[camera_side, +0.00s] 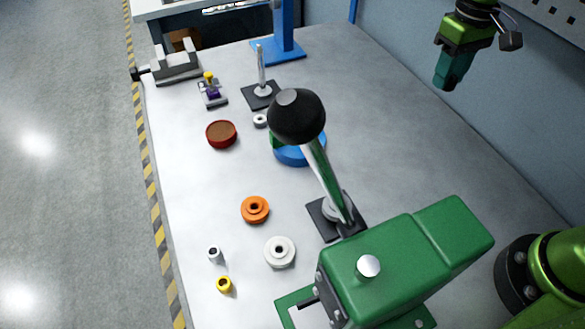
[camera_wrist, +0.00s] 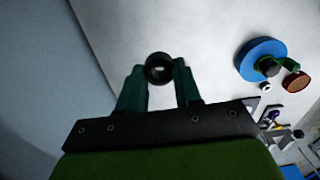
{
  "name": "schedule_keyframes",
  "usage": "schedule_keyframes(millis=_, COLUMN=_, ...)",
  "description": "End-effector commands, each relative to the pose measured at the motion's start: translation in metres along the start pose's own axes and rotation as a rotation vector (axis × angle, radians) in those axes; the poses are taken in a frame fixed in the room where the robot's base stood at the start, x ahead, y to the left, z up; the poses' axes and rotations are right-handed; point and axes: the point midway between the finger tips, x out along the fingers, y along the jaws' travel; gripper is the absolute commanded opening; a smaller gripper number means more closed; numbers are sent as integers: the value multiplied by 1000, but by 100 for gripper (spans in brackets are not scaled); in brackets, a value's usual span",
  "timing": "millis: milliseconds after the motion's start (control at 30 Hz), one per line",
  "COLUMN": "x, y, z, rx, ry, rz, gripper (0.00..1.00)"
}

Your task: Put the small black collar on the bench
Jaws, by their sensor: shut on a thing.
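In the wrist view, the small black collar (camera_wrist: 158,68) is a dark ring with a hole through it, held between the two green fingertips of my gripper (camera_wrist: 160,78). My gripper is shut on it. In the side view, my gripper (camera_side: 447,84) is at the upper right, pointing down near the back wall, and the collar cannot be made out there. The grey bench (camera_side: 400,140) spreads below and to the left of my gripper. In the wrist view, bare bench (camera_wrist: 200,35) shows behind the collar.
A black-knobbed lever (camera_side: 296,116) rises in front of a blue wheel (camera_side: 297,157). An orange pulley (camera_side: 255,209), white pulley (camera_side: 280,252), yellow collar (camera_side: 223,284) and red-brown round piece (camera_side: 221,134) lie on the left. A green machine (camera_side: 400,265) stands in front. The bench's right side is clear.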

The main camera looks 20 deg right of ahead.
Motion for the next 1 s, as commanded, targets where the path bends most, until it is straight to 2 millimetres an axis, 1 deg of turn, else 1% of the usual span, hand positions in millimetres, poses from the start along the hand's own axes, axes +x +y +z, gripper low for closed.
schedule_keyframes(millis=67, x=6, y=-18, z=3, rx=-49, ry=-2, rz=-1, gripper=5)
schedule_keyframes(millis=167, x=23, y=-53, z=14, rx=-167, ry=-6, rz=-1, gripper=5)
schedule_keyframes(millis=200, x=32, y=-69, z=20, rx=-241, ry=-6, rz=-1, gripper=5)
schedule_keyframes(millis=267, x=48, y=-94, z=31, rx=-372, ry=-8, rz=-1, gripper=5)
schedule_keyframes(millis=300, x=59, y=-110, z=40, rx=-469, ry=-9, rz=-1, gripper=5)
schedule_keyframes(millis=400, x=85, y=-146, z=63, rx=-713, ry=-8, rz=-1, gripper=5)
schedule_keyframes(millis=500, x=105, y=-171, z=85, rx=-929, ry=-6, rz=-2, gripper=5)
schedule_keyframes(millis=600, x=120, y=-186, z=100, rx=-1101, ry=-5, rz=-2, gripper=5)
schedule_keyframes(millis=700, x=130, y=-193, z=106, rx=-1225, ry=-2, rz=-2, gripper=5)
schedule_keyframes(millis=867, x=131, y=-199, z=95, rx=-1282, ry=0, rz=-2, gripper=5)
schedule_keyframes(millis=967, x=133, y=-210, z=80, rx=-1287, ry=0, rz=-2, gripper=5)
schedule_keyframes(millis=1000, x=134, y=-216, z=71, rx=-1286, ry=0, rz=-2, gripper=5)
